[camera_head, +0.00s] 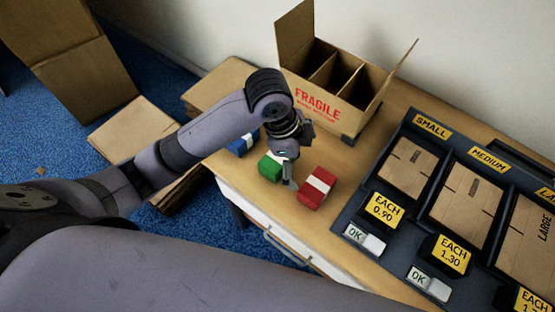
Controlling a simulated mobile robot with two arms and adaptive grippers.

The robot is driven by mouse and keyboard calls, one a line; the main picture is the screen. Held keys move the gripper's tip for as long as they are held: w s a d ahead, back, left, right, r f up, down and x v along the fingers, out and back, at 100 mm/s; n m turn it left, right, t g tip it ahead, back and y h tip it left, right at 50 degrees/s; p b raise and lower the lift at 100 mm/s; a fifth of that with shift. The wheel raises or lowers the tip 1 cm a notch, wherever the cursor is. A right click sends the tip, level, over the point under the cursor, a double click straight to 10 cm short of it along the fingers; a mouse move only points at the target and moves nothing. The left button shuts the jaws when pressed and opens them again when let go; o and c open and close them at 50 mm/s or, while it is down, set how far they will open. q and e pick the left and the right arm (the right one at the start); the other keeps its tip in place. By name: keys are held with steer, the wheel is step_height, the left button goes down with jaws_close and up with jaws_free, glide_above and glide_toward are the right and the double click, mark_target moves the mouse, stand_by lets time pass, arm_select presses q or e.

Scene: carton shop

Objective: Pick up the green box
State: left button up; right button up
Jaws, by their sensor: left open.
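The green box (270,167), with a white band, lies on the wooden table between a blue box (240,144) and a red box (316,188). My left gripper (288,180) points down over the table at the right side of the green box. It is open and hides part of the green box; I cannot tell whether it touches the box. My right gripper is not in view.
An open divided carton marked FRAGILE (318,104) stands behind the boxes. A dark tray (405,212) with flat cartons, price signs and OK buttons fills the right side. Flattened cardboard (135,130) lies at the left. The table's front edge is close to the boxes.

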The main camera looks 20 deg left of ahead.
mark_target(277, 162)
arm_select(q)
steer(key=w+a+r+m+g+y, duration=0.1)
steer(key=w+a+r+m+y, duration=0.3)
steer(key=a+r, duration=0.3)
steer(key=shift+h, duration=0.4)
steer(key=f, duration=0.8)
steer(key=f+p, duration=0.1)
steer(key=f, duration=0.8)
steer(key=shift+w+d+f, duration=0.15)
steer(key=shift+w+f, duration=0.05)
steer(key=c, duration=1.2)
